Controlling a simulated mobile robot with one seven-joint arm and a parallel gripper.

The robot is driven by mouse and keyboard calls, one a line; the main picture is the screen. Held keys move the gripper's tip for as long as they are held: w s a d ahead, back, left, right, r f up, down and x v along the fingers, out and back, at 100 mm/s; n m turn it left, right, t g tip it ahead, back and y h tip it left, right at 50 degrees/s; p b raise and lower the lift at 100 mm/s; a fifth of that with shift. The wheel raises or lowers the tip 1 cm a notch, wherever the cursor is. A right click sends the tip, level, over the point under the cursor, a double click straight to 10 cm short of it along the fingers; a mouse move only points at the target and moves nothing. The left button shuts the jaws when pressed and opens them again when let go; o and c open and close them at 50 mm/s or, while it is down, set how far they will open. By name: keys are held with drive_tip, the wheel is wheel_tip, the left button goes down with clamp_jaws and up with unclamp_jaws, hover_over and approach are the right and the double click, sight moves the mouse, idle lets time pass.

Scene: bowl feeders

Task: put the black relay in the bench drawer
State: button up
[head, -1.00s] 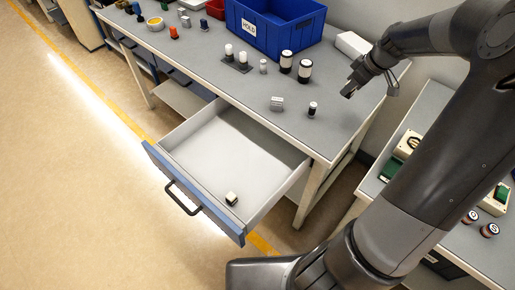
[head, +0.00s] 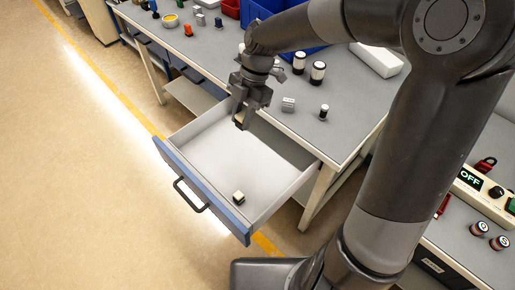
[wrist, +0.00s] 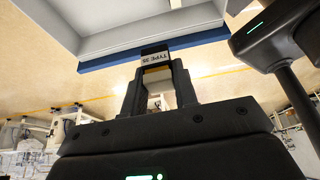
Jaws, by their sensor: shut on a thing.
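My gripper (head: 242,117) is shut on the black relay (wrist: 156,50), a dark block with a pale "TYPE 35" label. In the wrist view the relay sits between the fingertips. In the head view the fingers mostly hide it. The bench drawer (head: 190,183) is pulled open, with a grey inside, a blue front and a black handle. My gripper hangs above the back part of the drawer, near the bench edge, fingers pointing down. A small cream-and-dark block (head: 239,197) lies inside near the drawer's front right corner.
On the bench (head: 340,133) stand a grey block (head: 288,104), a small black-and-white cylinder (head: 323,112) and two larger ones (head: 317,72). A blue bin is partly hidden behind my arm. Most of the drawer floor is bare.

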wheel_tip(320, 180, down, 16)
drive_tip(key=a+f, duration=0.2)
drive_tip(key=a, duration=0.1)
drive_tip(key=a+f, duration=0.3)
drive_tip(key=a, duration=0.1)
drive_tip(key=a+f, duration=0.2)
drive_tip(key=a, duration=0.2)
drive_tip(key=shift+s+a+f, duration=0.15)
drive_tip(key=shift+s+f, duration=0.1)
drive_tip(key=shift+f, duration=0.05)
drive_tip(key=shift+a+f, duration=0.1)
drive_tip(key=shift+f, duration=1.95)
drive_tip(key=shift+f, duration=0.15)
drive_tip(key=o, duration=1)
